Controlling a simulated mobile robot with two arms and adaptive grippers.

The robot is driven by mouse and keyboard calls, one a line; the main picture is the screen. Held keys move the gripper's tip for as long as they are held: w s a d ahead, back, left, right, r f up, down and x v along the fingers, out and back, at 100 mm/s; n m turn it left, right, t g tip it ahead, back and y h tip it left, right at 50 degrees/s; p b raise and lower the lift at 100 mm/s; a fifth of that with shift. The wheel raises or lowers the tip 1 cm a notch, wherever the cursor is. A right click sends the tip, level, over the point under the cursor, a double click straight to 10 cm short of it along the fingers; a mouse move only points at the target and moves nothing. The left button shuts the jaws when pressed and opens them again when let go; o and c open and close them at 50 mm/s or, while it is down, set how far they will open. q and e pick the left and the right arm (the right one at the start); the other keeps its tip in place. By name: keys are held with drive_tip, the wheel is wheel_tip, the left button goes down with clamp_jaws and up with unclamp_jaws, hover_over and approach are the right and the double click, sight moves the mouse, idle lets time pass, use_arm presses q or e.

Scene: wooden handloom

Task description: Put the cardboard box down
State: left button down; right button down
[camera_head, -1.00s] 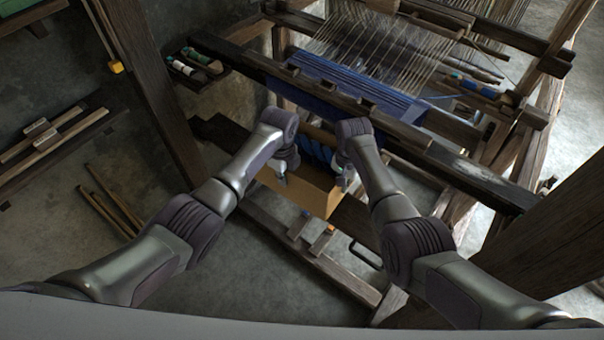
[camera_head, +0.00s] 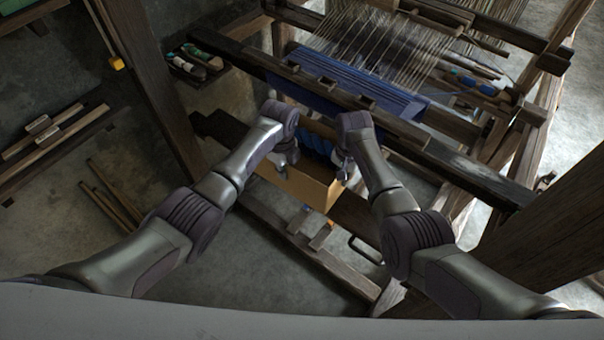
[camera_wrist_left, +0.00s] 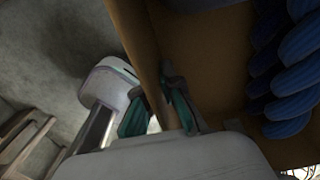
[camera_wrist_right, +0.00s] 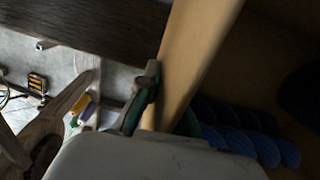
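The open cardboard box (camera_head: 300,186) is over the dark plank in front of the loom, with blue twisted yarn (camera_head: 318,146) inside. Whether its bottom touches the plank is hidden. My left gripper (camera_head: 283,168) is at its left side. In the left wrist view the green-padded fingers (camera_wrist_left: 160,108) sit on either side of a box wall (camera_wrist_left: 146,58), shut on it. My right gripper (camera_head: 345,170) is at the right end. In the right wrist view its fingers (camera_wrist_right: 162,112) also straddle a wall (camera_wrist_right: 192,50) and look shut on it.
The dark plank (camera_head: 222,128) shows on both sides of the box. The loom's front beam (camera_head: 400,132) and blue cloth (camera_head: 350,84) lie just behind. A wooden post (camera_head: 150,90) stands at left. A lower rail (camera_head: 318,262) runs in front, beside open floor (camera_head: 250,290).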

sight(285, 185)
idle(0.6)
